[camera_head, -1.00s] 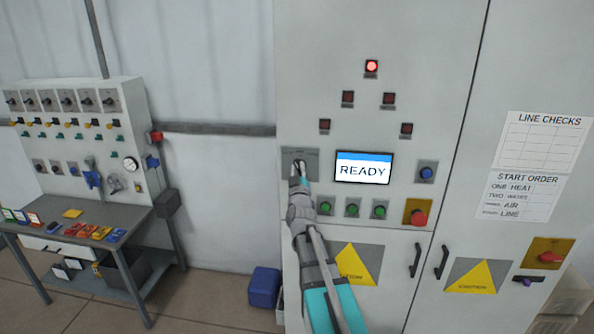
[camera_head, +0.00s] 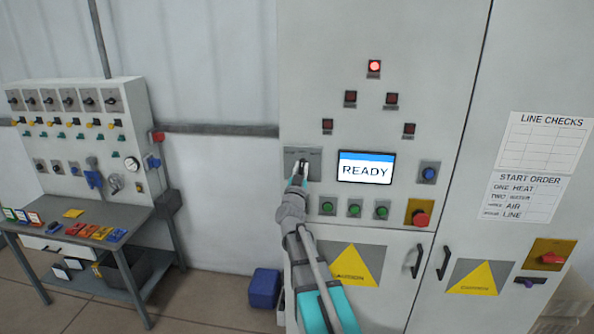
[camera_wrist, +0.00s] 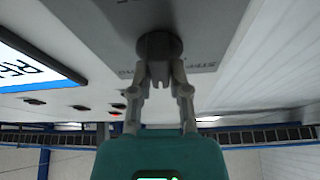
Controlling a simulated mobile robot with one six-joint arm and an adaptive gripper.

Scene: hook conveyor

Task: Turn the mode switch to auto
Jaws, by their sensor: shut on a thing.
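The mode switch plate (camera_head: 312,158) is a grey panel on the cabinet front, left of the screen reading READY. My gripper (camera_head: 301,172) is at this plate and covers most of the switch in the head view. In the wrist view the dark round switch knob (camera_wrist: 159,46) sits on the plate (camera_wrist: 215,45). My gripper (camera_wrist: 160,82) is shut on the knob's handle, one finger on each side. The lettering on the plate is too blurred to read which mode the knob points to.
The READY screen (camera_head: 365,168) is just right of my gripper. Green buttons (camera_head: 354,208) sit below it, with a blue button (camera_head: 428,173) and a red emergency button (camera_head: 420,217) to the right. A red lamp (camera_head: 374,66) glows above. A workbench (camera_head: 100,215) stands left.

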